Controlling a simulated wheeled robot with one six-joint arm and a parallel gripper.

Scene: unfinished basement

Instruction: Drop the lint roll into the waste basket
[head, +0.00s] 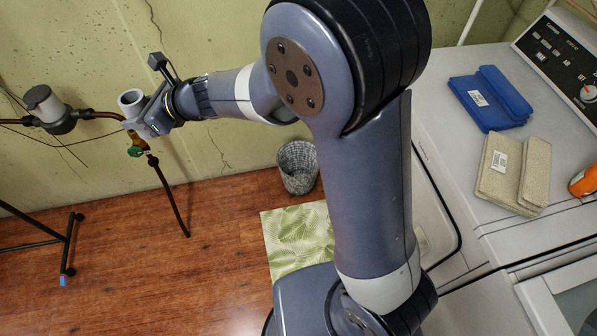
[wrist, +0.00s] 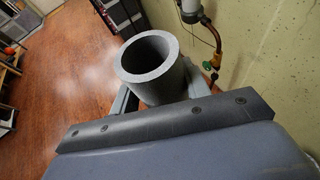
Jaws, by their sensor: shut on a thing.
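The lint roll is a short grey-white hollow cylinder (wrist: 150,90) held in front of my wrist camera, its open end facing the camera. In the head view the lint roll (head: 131,101) shows at the far end of my arm, at the left. My gripper (head: 140,124) is shut on it, high above the floor near the wall pipe. The waste basket (head: 298,168) is a grey mesh-like bin standing on the wood floor against the wall, to the right of my gripper and lower. My arm partly covers the area beside it. The inside of the basket is hard to see.
A copper pipe with a green valve (head: 135,151) runs along the wall beside my gripper. A green patterned mat (head: 297,240) lies before the basket. Blue (head: 490,98) and beige (head: 513,172) folded cloths lie on the white machines at right. Open floor lies at left.

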